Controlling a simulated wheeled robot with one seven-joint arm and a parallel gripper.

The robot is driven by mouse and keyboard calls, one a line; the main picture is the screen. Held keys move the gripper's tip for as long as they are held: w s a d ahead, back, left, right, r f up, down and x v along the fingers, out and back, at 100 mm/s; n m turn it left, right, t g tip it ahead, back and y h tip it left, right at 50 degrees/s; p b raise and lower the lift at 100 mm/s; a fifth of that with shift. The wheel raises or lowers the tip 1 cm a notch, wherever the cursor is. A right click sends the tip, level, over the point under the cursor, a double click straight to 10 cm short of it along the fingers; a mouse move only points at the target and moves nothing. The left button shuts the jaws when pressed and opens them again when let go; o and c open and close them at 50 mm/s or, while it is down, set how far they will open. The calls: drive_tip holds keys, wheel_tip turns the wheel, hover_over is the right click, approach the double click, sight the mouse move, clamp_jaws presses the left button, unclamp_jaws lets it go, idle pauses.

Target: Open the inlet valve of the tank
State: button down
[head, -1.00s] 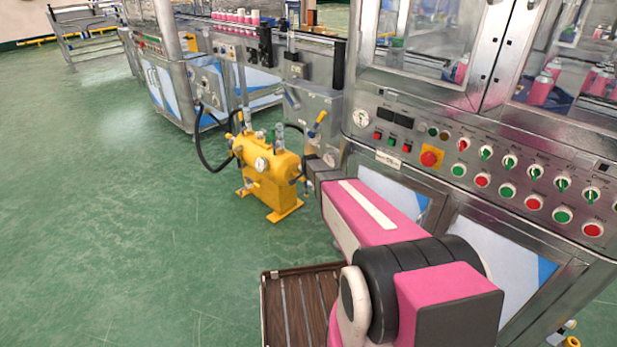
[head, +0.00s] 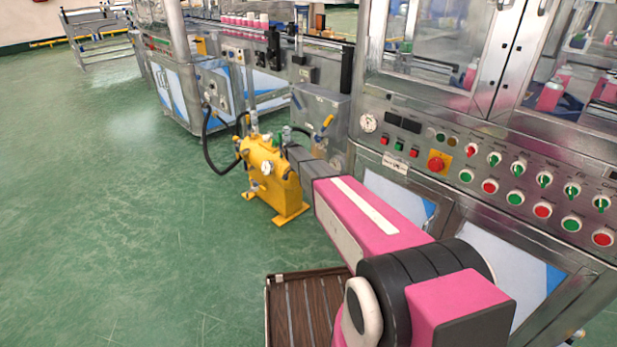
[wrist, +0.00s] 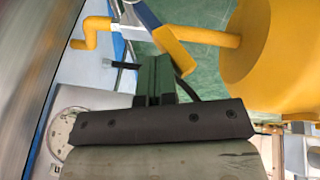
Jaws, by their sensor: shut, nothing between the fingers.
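The yellow tank (head: 275,172) stands on feet on the green floor in the head view; my arm covers its right end. In the wrist view its rounded body (wrist: 270,50) is at right, with a yellow pipe (wrist: 215,38) running left to a silver valve body (wrist: 130,20). A yellow lever (wrist: 172,50) slants beside the valve. My gripper (wrist: 153,62) is shut and empty, its fingertips just below the valve and close to the lever's left side; I cannot tell whether they touch. In the head view the fingers are hidden.
The steel machine with its button panel (head: 490,180) stands close along the right of my arm. A black hose (head: 212,150) loops left of the tank. A brown slatted pallet (head: 305,310) lies on the floor in front. The floor at left is clear.

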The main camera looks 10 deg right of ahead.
drive_tip(key=shift+w+a+f+g+h, duration=0.3)
drive_tip(key=shift+w+f+g, duration=0.05)
drive_tip(key=shift+w, duration=0.15)
drive_tip(key=shift+w+a+f+g+h, duration=0.3)
drive_tip(key=shift+w+g, duration=0.05)
drive_tip(key=shift+w, duration=0.1)
drive_tip(key=shift+w+a+f, duration=0.3)
drive_tip(key=shift+w+f, duration=0.1)
drive_tip(key=shift+f, duration=0.3)
drive_tip(key=shift+w+a+f, duration=0.35)
drive_tip(key=shift+w+f, duration=0.05)
drive_tip(key=shift+f, duration=0.25)
drive_tip(key=shift+w+a+f, duration=0.3)
drive_tip(key=shift+w+f, duration=0.1)
drive_tip(key=shift+f, duration=0.4)
